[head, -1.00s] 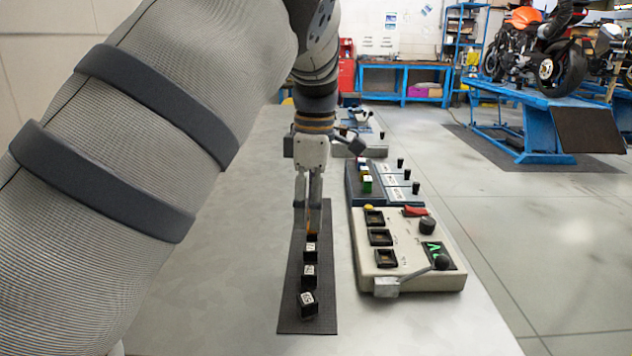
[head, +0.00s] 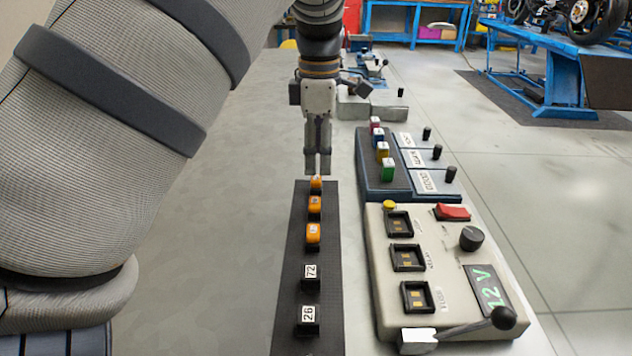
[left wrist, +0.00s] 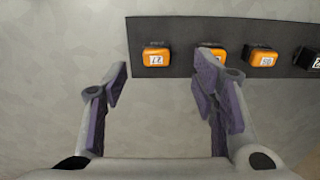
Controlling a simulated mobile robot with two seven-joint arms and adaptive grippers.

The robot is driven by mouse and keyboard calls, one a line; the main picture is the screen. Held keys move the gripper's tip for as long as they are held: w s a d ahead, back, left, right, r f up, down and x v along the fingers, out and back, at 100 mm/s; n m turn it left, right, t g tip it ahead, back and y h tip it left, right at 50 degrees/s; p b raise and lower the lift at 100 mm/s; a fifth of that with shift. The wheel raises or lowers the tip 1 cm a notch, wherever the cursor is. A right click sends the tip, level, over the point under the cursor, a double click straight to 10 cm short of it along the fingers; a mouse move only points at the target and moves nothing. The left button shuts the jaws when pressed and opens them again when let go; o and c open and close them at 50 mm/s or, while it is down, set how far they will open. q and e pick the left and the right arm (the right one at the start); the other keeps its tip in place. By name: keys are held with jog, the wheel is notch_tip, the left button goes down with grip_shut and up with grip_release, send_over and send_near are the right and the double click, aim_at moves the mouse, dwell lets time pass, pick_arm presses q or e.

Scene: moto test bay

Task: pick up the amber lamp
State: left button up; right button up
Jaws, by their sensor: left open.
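An amber-yellow lamp block (head: 383,150) stands in the row on the dark blue stand, between a green block (head: 388,172) and a blue one (head: 378,134). My left gripper (head: 318,172) is left of that row, pointing down, at the far end of the black mat (head: 292,270). It is open and empty. Three orange numbered blocks (head: 314,232) stand on the mat just nearer than the gripper. In the left wrist view, the open fingers (left wrist: 163,80) are below the mat, with an orange block (left wrist: 156,56) just beyond them. My right gripper is out of view.
Black numbered blocks (head: 310,275) stand on the mat's near part. A beige control box (head: 385,290) with sockets, a knob and a lever is right of the mat. A grey fixture (head: 372,106) stands farther back. The grey table top (head: 220,200) left of the mat is clear.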

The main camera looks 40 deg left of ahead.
aim_at(313, 177)
pick_arm(q)
jog(key=f, duration=0.2)
jog(key=a+f, duration=0.1)
jog(key=f, duration=0.2)
jog(key=shift+s+f, duration=0.2)
jog(key=shift+f, duration=0.1)
jog(key=c, duration=1)
